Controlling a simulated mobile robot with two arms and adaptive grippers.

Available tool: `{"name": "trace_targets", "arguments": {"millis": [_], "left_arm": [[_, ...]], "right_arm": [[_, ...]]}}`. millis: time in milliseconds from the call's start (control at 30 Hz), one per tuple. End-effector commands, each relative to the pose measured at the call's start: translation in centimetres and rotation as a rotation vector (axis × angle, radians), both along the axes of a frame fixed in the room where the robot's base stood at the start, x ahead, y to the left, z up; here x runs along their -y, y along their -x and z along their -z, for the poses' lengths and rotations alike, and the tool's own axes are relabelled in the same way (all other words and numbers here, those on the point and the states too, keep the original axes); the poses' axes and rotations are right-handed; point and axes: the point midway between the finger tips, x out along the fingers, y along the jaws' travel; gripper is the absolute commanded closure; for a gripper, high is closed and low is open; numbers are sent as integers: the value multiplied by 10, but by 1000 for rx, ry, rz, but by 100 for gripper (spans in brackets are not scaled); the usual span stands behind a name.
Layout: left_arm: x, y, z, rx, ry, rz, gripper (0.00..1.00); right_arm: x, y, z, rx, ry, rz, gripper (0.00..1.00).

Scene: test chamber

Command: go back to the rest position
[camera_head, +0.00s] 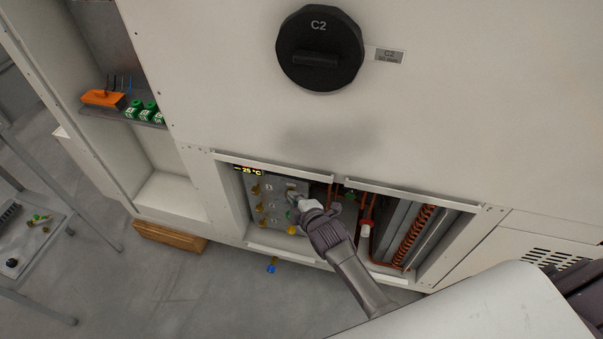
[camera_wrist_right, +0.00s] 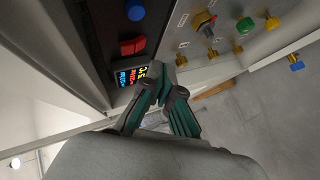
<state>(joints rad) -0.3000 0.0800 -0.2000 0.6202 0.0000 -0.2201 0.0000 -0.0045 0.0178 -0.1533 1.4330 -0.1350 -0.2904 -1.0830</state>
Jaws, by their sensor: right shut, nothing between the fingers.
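My right gripper (camera_head: 296,198) reaches into the left opening low in the white cabinet, in front of a grey panel (camera_head: 262,186) with yellow valves or knobs. In the right wrist view my right gripper (camera_wrist_right: 170,88) has its fingertips together with nothing between them. There it is beside a small lit display (camera_wrist_right: 131,74) and a red switch (camera_wrist_right: 132,46), with the grey panel (camera_wrist_right: 203,45) beyond. Whether it touches the panel cannot be told. My left gripper is in neither view.
The cabinet (camera_head: 220,60) bears a black C2 knob (camera_head: 319,48). The right opening holds an orange coil (camera_head: 413,235). A shelf (camera_head: 140,119) holds an orange item and green parts. A wooden block (camera_head: 170,236) and a blue-yellow part (camera_head: 272,265) are low down. A metal table (camera_head: 45,250) stands left.

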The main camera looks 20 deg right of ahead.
Motion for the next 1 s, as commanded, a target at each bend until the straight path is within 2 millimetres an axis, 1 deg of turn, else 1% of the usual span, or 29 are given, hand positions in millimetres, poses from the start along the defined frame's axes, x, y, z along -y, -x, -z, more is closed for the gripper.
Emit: {"name": "trace_targets", "arguments": {"millis": [633,700,767,867,900,967,1000], "left_arm": [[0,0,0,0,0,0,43],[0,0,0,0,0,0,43],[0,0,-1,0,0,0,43],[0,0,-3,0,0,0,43],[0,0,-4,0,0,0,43],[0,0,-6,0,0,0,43],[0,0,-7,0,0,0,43]], "right_arm": [[0,0,0,0,0,0,100],[1,2,5,-10,-6,3,100],[1,9,17,-37,-24,13,100],[4,32,55,-126,-87,50,100],[6,47,77,-176,-123,73,100],[9,74,111,-259,-184,120,100],[11,95,134,-318,-223,157,100]]}}
